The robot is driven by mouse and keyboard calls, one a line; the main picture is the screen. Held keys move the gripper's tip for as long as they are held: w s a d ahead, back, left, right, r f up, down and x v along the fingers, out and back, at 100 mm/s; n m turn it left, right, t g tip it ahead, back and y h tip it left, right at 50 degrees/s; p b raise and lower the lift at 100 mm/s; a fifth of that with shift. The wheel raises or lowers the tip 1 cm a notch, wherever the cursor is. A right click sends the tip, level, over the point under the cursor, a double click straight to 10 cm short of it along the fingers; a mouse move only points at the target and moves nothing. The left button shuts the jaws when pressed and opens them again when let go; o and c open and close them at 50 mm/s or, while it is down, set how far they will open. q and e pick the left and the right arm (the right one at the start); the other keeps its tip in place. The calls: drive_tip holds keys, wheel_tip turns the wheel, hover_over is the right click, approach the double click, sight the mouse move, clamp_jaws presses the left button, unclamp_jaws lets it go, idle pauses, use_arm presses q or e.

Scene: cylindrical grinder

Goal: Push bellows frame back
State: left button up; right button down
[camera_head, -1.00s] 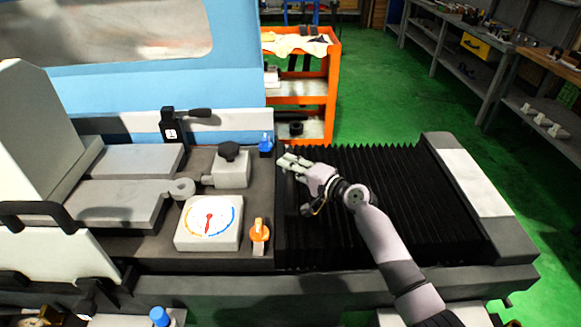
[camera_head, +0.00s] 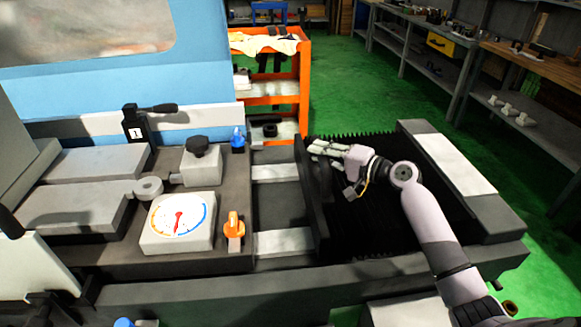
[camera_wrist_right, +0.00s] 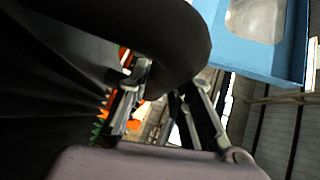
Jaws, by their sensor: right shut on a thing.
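The bellows frame (camera_head: 313,205) is the dark upright plate at the left end of the black pleated bellows (camera_head: 370,230). It stands apart from the machine's control block, with a gap between them. My right gripper (camera_head: 326,152) reaches over from the right and is shut on the frame's top edge. In the right wrist view, my right gripper's fingers (camera_wrist_right: 165,105) show below a large dark curved shape, with dark pleats at the left. The exact contact at the fingertips is partly hidden. My left gripper is not in view.
Two pale rails (camera_head: 284,242) lie bare in the gap. Left of it are a dial gauge (camera_head: 178,221), an orange knob (camera_head: 234,229) and a blue knob (camera_head: 238,140). A grey and white end block (camera_head: 455,165) bounds the bellows at right. An orange cart (camera_head: 304,85) stands behind.

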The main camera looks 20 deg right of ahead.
drive_tip(key=d, duration=0.2)
drive_tip(key=s+d+b, duration=0.1)
drive_tip(key=d, duration=0.1)
drive_tip(key=d+b, duration=0.1)
drive_tip(key=d, duration=0.1)
drive_tip(key=shift+s+d+f, duration=0.1)
drive_tip(key=shift+s+d, duration=0.05)
drive_tip(key=shift+s, duration=0.2)
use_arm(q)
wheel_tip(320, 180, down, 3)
use_arm(e)
drive_tip(key=c, duration=1.4)
unclamp_jaws()
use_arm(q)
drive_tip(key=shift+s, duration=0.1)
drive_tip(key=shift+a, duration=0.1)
use_arm(e)
drive_tip(key=shift+s, duration=0.1)
drive_tip(key=v, duration=1.2)
